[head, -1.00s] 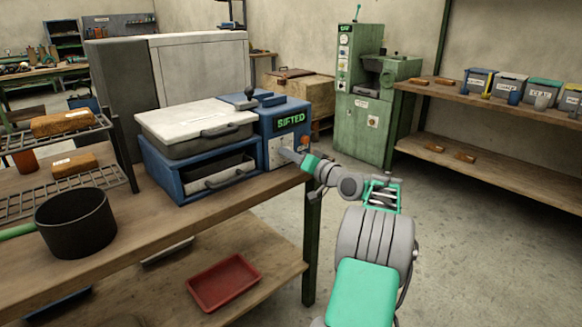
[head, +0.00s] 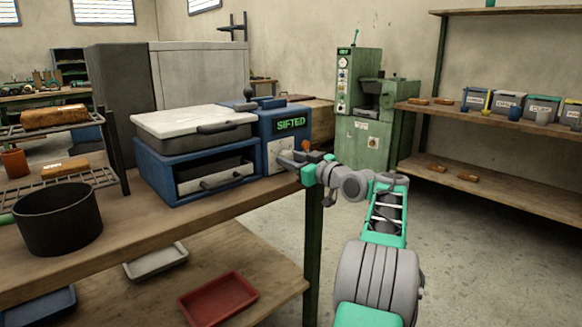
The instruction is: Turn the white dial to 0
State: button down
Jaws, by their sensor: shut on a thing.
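A blue machine (head: 265,120) with a green "SIFTED" display stands on the wooden bench. A pale control panel (head: 279,149) is on its front, below the display. My gripper (head: 286,160) reaches in from the right and its fingertips are at this panel. It is shut on the white dial, which is mostly hidden by the fingers. The dial's pointer and number marks are too small and covered to read.
Left of the panel are a white-lidded box (head: 195,122) and an open-front drawer with a handle. A black pot (head: 58,222) stands at the bench's left. A red tray (head: 218,300) is on the lower shelf. Open floor lies to the right.

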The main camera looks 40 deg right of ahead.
jog(key=shift+n, duration=0.4)
jog(key=c, duration=0.9)
grip_release()
jog(key=s+p, duration=0.1)
jog(key=s, duration=0.6)
jog(key=shift+s+d, duration=0.15)
jog(key=shift+s, duration=0.25)
